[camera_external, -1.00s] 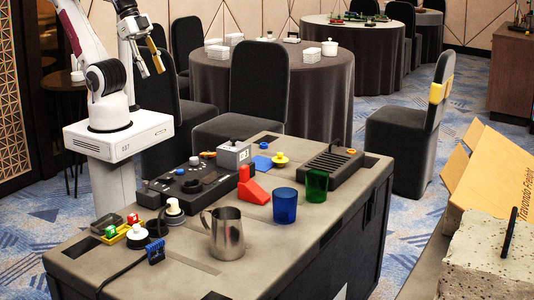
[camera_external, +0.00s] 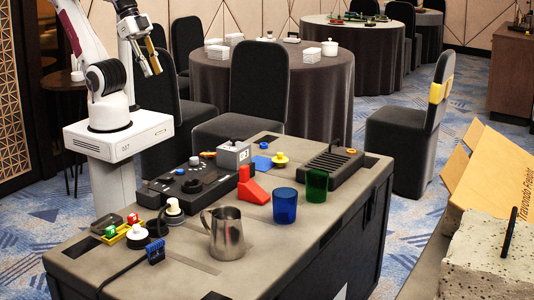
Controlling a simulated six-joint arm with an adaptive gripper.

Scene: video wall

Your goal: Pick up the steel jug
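The steel jug (camera_external: 227,235) stands upright on the near part of the grey case top, with its handle on the left side. Nothing touches it. My gripper (camera_external: 153,70) is high at the upper left, well above and behind the case, far from the jug. Its fingers are apart with a gap between them, and nothing shows between them.
A blue cup (camera_external: 284,206) and a green cup (camera_external: 316,186) stand right of the jug, and a red wedge (camera_external: 254,192) stands behind it. A black control panel (camera_external: 190,186), white knobs (camera_external: 137,236) and a blue clip (camera_external: 155,252) lie to the left. The case top in front is mostly clear.

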